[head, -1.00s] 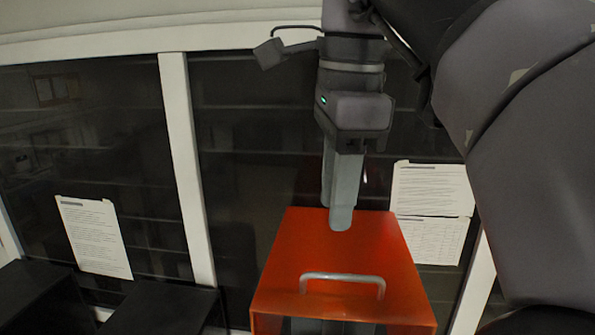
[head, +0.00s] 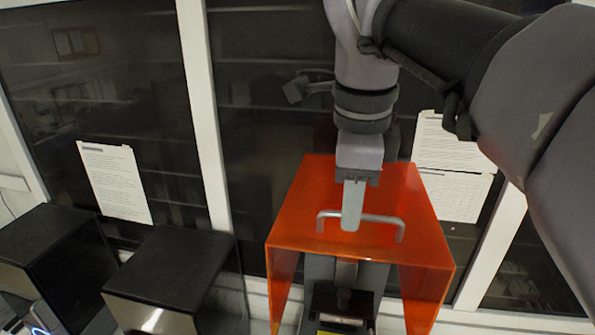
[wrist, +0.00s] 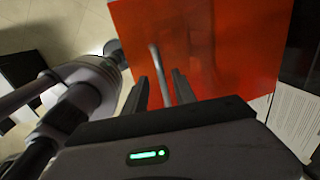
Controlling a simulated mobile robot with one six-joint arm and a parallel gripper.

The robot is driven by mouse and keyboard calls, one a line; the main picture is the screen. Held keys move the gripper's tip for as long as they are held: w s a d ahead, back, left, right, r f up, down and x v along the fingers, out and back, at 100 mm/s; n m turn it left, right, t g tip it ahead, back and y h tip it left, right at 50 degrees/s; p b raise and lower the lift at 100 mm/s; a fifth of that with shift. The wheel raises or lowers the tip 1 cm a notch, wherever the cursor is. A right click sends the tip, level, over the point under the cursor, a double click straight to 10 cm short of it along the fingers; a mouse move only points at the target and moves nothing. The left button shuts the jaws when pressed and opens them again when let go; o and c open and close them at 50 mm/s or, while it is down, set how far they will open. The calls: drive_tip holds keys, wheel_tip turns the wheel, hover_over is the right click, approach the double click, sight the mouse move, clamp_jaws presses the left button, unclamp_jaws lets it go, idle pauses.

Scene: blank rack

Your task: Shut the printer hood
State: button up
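The printer hood (head: 400,195) is orange and see-through, and it stands raised over the grey and black printer (head: 345,300), whose front is exposed below it. A grey bar handle (head: 385,219) is on the hood's face; it also shows in the wrist view (wrist: 155,60). My gripper (head: 352,228) points down at the middle of the handle. In the wrist view its two fingers are apart (wrist: 161,82), with the handle bar running between them. I cannot tell whether either finger touches the bar. The hood (wrist: 215,45) fills the upper middle of the wrist view.
Two black boxy machines (head: 175,265) stand to the left of the printer. Behind are dark glass panels with white frame posts (head: 203,120). Paper sheets hang at left (head: 113,182) and right (head: 450,190) of the hood.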

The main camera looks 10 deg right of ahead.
drive_tip(key=shift+w+d+f, duration=0.1)
drive_tip(key=shift+d+f, duration=0.05)
drive_tip(key=shift+d, duration=0.2)
drive_tip(key=shift+a, duration=0.15)
clamp_jaws()
idle(1.0)
